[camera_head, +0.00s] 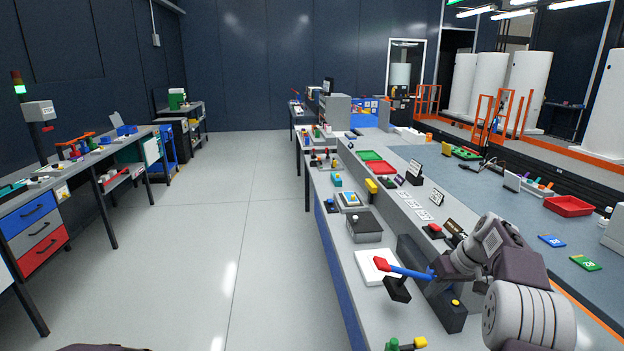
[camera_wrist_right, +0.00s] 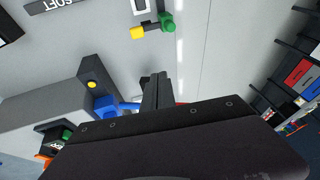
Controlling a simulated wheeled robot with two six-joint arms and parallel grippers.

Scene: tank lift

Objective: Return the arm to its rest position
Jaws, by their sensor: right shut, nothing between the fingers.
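My right arm comes in from the lower right in the head view. Its dark right gripper (camera_head: 398,288) is shut and empty, close beside a blue lever (camera_head: 408,271) with a red end (camera_head: 381,264). In the right wrist view the shut fingers (camera_wrist_right: 158,90) cross in front of the blue lever (camera_wrist_right: 128,106) and hide part of it. I cannot tell whether they touch it. The lever joins a dark grey housing (camera_head: 418,258) with a yellow button (camera_head: 455,302). My left gripper is out of view.
A white plate (camera_head: 372,268) and a dark grey box (camera_head: 364,227) lie on the bench near the lever. A green and yellow part (camera_head: 405,344) is at the near edge. The floor (camera_head: 220,220) at left is clear.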

